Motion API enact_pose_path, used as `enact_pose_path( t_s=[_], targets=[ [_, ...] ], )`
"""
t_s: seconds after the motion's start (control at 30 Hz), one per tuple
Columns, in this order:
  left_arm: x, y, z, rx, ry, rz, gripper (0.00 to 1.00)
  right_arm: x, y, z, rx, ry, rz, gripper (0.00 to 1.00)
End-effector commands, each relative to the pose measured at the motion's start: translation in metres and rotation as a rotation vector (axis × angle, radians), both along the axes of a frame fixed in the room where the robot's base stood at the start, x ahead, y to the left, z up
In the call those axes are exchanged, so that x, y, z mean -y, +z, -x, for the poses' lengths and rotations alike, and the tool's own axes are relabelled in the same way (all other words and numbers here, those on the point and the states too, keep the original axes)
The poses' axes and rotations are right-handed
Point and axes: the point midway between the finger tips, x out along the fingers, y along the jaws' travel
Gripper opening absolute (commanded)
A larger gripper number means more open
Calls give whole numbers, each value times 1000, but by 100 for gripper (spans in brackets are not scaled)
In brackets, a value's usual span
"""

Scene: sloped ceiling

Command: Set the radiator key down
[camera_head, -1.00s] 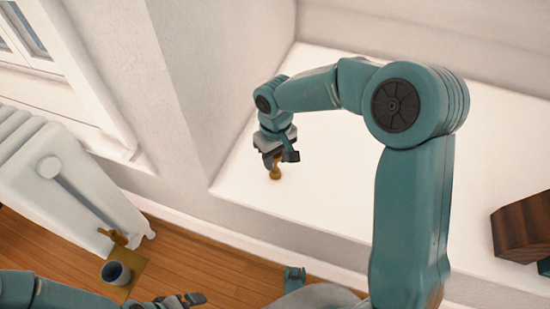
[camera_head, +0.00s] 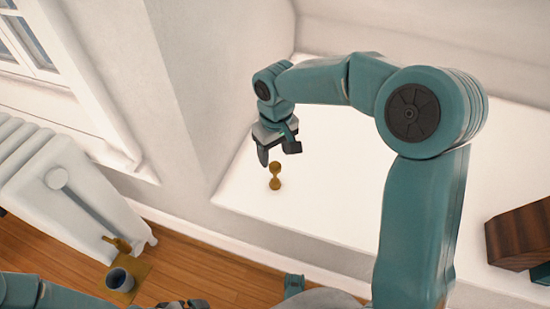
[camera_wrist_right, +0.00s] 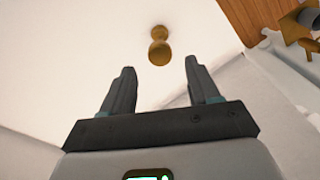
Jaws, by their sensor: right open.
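The brass radiator key (camera_head: 275,176) stands upright on the white ledge (camera_head: 335,190), near its left end. My right gripper (camera_head: 279,154) is open and empty just above and behind the key, apart from it. In the right wrist view the key (camera_wrist_right: 159,46) shows beyond the open fingertips (camera_wrist_right: 160,75), with white surface around it. My left gripper (camera_head: 185,305) is at the bottom edge of the head view, cut off by the frame; its jaw state is unclear.
A white radiator (camera_head: 70,190) stands at the left below a window. A brass valve (camera_head: 118,243) and a grey-blue cup (camera_head: 119,280) on a yellowish mat are beside it. A dark wooden object (camera_head: 520,236) sits on the ledge at the right. The ledge's middle is clear.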

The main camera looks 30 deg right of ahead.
Motion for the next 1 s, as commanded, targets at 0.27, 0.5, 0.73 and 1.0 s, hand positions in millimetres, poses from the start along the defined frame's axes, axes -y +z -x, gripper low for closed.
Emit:
enact_pose_path(
  t_s=[0.27,0.5,0.73,1.0],
  targets=[
    [3,16,4,-6,-13,2,99,0,44,1,1,1,0,60],
    [3,16,4,-6,-14,2,99,0,47,1,-1,1,-1,60],
    [3,16,4,-6,-14,2,99,0,47,1,-1,0,0,60],
    [3,16,4,-6,-14,2,99,0,46,2,-1,0,0,60]
  ],
)
